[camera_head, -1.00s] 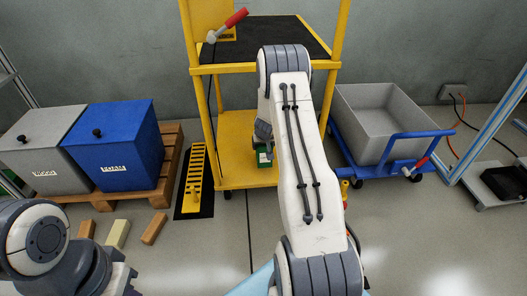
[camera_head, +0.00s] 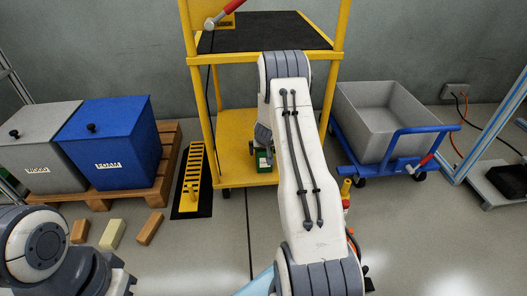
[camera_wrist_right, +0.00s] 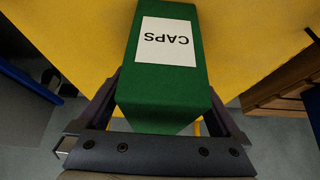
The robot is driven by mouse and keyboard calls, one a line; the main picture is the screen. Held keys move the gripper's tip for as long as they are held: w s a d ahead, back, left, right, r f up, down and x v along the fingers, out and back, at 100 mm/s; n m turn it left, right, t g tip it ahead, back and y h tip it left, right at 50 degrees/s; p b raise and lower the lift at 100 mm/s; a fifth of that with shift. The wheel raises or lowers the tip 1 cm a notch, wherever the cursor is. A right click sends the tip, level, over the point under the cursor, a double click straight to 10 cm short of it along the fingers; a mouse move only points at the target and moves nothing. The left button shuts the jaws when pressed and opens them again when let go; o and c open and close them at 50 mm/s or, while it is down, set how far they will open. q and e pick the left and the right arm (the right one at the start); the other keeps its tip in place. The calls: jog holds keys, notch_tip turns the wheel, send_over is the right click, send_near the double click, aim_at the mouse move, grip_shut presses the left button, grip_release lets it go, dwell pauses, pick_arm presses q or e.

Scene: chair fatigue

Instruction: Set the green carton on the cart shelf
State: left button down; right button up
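The green carton (camera_head: 263,159) is at the yellow cart's lower shelf (camera_head: 235,150), near its front edge. In the right wrist view the carton (camera_wrist_right: 165,75) has a white label reading CAPS and lies over the yellow surface. My right gripper (camera_wrist_right: 165,105) has a finger against each side of the carton and appears shut on it. In the head view my right arm hides part of the shelf, and the gripper (camera_head: 263,140) is just above the carton. Whether the carton's underside touches the shelf is hidden. My left gripper (camera_head: 122,281) is at the lower left, only partly visible.
The cart's black upper shelf (camera_head: 265,35) overhangs the lower one, with yellow posts at the corners. A grey tub (camera_head: 375,115) on a blue trolley stands right. Grey and blue bins (camera_head: 110,145) sit on a pallet left. Several wooden blocks lie on the floor.

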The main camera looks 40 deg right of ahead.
jog(key=shift+s+r, duration=0.1)
jog(key=shift+r, duration=0.4)
jog(key=p+v, duration=0.3)
jog(key=v, duration=0.8)
jog(key=a+r+n+y, duration=0.2)
jog(key=a+r, duration=0.1)
jog(key=a, duration=0.6)
jog(key=a+r+n+y, duration=0.15)
jog(key=a+r, duration=0.25)
jog(key=a, duration=0.6)
jog(key=s+a+r+n+g+y, duration=0.1)
jog(key=s+a+r+n, duration=0.1)
jog(key=s+a, duration=0.35)
jog(key=s+a+r+n+g+y, duration=0.1)
jog(key=s+a+r+n, duration=0.15)
jog(key=a, duration=0.65)
jog(key=s+a+r+n+g, duration=0.1)
jog(key=s+a+n, duration=0.2)
jog(key=s, duration=0.8)
jog(key=s+a+r+n+g+h, duration=0.1)
jog(key=s+a+r+n+g, duration=0.1)
jog(key=s, duration=1)
jog(key=shift+a+n, duration=0.4)
jog(key=shift+a, duration=0.15)
notch_tip(320, 180, up, 57)
jog(key=p, duration=5.7)
